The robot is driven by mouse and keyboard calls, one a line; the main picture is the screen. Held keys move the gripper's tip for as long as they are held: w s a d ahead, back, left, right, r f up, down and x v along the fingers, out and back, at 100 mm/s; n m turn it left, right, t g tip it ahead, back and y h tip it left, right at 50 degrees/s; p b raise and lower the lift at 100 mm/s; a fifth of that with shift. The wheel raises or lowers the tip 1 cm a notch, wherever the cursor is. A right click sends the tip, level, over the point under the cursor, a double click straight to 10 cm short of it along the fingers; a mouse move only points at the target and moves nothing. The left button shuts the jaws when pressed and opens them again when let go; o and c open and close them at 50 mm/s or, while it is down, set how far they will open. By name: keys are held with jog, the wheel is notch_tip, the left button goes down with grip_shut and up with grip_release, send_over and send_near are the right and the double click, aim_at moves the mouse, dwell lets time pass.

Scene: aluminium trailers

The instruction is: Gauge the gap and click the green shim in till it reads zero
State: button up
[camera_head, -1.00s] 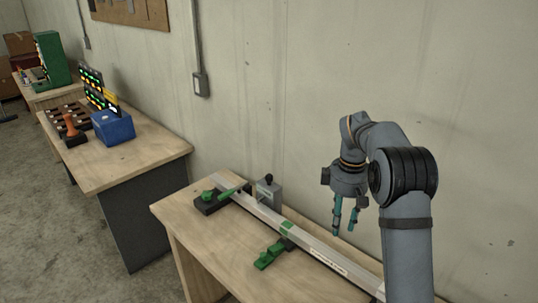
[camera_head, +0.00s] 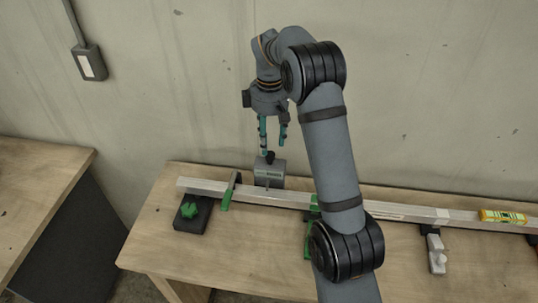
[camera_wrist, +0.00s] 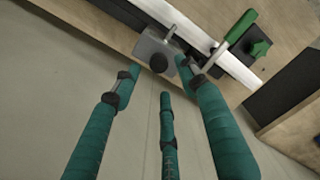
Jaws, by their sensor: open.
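My gripper (camera_head: 273,146) is open and empty, its teal fingers pointing down above a grey block with a black knob (camera_head: 268,177). In the wrist view that block (camera_wrist: 152,44) and its knob lie just beyond the spread fingertips (camera_wrist: 158,78), apart from them as far as I can tell. The block sits against the back of a long aluminium bar (camera_head: 400,210). A green piece (camera_head: 313,205) is at the bar, partly hidden by my arm. I cannot tell whether it is the shim. No gap or readout can be made out.
A green-handled clamp (camera_head: 229,193) crosses the bar's left part. A black block with a green knob (camera_head: 190,212) stands at its left end. A grey clamp (camera_head: 435,250) and a yellow level (camera_head: 502,217) are to the right. The wooden bench front (camera_head: 240,255) is clear.

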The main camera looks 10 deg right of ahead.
aim_at(269, 153)
notch_tip(269, 153, down, 6)
jog(key=shift+d+f+p, duration=0.1)
jog(key=shift+d+p, duration=0.05)
jog(key=shift+p, duration=0.3)
jog(key=shift+w+a+f, duration=0.1)
jog(key=shift+a+f, duration=0.1)
jog(key=shift+f, duration=0.1)
jog(key=shift+c, duration=1)
grip_shut()
